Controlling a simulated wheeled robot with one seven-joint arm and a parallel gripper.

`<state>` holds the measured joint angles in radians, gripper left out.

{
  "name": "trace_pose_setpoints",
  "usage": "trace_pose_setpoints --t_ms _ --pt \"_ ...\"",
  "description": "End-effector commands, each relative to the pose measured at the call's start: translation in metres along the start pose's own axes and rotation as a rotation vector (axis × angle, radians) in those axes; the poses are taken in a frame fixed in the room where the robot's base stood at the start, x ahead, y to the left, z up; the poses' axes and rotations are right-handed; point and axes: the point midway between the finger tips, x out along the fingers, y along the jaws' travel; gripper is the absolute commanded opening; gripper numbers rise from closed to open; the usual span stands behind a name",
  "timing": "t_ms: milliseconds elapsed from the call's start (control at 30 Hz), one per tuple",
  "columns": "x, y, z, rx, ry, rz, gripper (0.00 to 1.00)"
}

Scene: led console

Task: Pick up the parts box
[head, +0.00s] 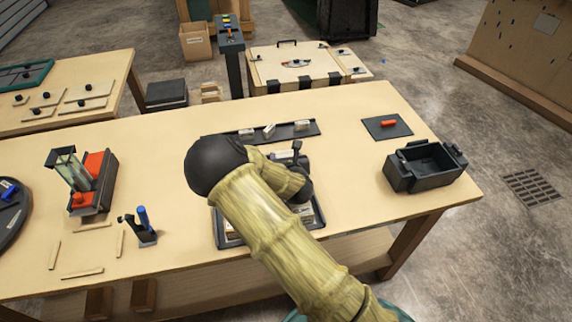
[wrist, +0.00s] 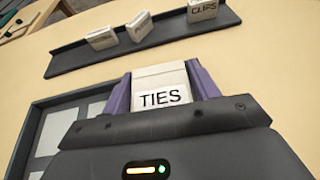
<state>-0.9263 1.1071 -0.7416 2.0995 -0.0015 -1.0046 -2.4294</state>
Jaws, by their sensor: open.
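A white parts box labelled TIES (wrist: 161,88) shows in the wrist view. It stands between the two purple fingers of my gripper (wrist: 160,74), which are open on either side of it. Whether either finger touches it cannot be told. A dark tray with pale compartments (wrist: 28,135) lies at the lower left in the wrist view.
A dark rack (head: 285,132) behind holds small white boxes, one labelled CLIPS (wrist: 203,9). A black bin (head: 428,165) and a dark mat with a red part (head: 388,124) are at right. A red-and-black fixture (head: 93,180) and a blue-handled tool (head: 142,220) stand at left.

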Motion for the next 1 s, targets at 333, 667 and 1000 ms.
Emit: trace_pose_setpoints --t_ms 333,667,1000 --pt "0.0113 0.0002 0.0004 0.001 0.001 0.000 0.60" --pt "0.0111 0.0002 0.0004 0.000 0.001 0.000 0.58" --pt "0.0110 0.0002 0.0006 0.001 0.000 0.000 0.30"
